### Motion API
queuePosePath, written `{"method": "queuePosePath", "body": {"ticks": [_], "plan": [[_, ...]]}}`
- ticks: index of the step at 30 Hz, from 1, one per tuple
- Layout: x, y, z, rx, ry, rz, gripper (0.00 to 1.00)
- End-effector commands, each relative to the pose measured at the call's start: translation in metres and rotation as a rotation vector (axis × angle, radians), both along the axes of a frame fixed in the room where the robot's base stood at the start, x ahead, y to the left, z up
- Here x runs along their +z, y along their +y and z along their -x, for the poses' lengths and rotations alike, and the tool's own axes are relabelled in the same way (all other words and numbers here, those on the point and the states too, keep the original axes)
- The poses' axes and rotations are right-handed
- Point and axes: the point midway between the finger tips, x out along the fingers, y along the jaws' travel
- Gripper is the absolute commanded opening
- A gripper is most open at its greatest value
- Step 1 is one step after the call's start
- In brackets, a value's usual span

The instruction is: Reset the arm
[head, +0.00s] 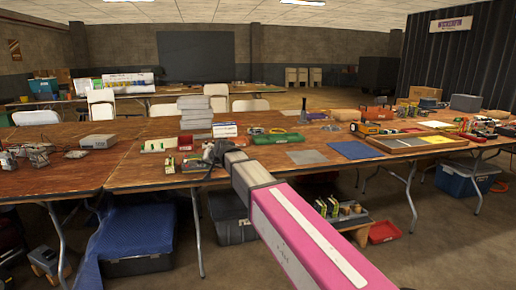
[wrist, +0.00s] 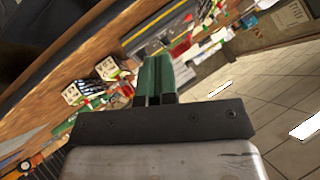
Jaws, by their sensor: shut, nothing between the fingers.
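My arm, pink with a white stripe, reaches in the head view from the lower right toward the front edge of the long wooden table (head: 130,165). My gripper (head: 212,152) is at its far end, by the table's front edge near small circuit boards. Whether it touches anything there I cannot tell. In the wrist view the gripper's two green fingers (wrist: 155,78) are together with nothing between them.
A stack of grey boxes (head: 195,110), a green case (head: 277,138), a blue mat (head: 351,150) and a wood-framed tray (head: 398,143) lie on the table. Under it are a blue-draped bin (head: 140,235) and a red tray (head: 384,232).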

Motion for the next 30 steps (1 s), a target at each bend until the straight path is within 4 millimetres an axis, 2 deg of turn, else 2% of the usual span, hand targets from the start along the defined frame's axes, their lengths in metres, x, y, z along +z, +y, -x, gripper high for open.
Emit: {"method": "queuePosePath", "body": {"ticks": [5,11,14,17,23,27,30], "plan": [[-0.025,-0.030,0.006,-0.013,0.031,0.044,0.00],[-0.063,-0.078,0.017,-0.030,0.085,0.117,0.00],[-0.089,-0.110,0.027,-0.042,0.125,0.165,0.00],[-0.121,-0.155,0.044,-0.058,0.184,0.229,0.00],[-0.190,-0.254,0.099,-0.086,0.337,0.368,0.00],[-0.230,-0.318,0.148,-0.101,0.460,0.453,0.00],[-0.252,-0.357,0.184,-0.108,0.545,0.503,0.00]]}}
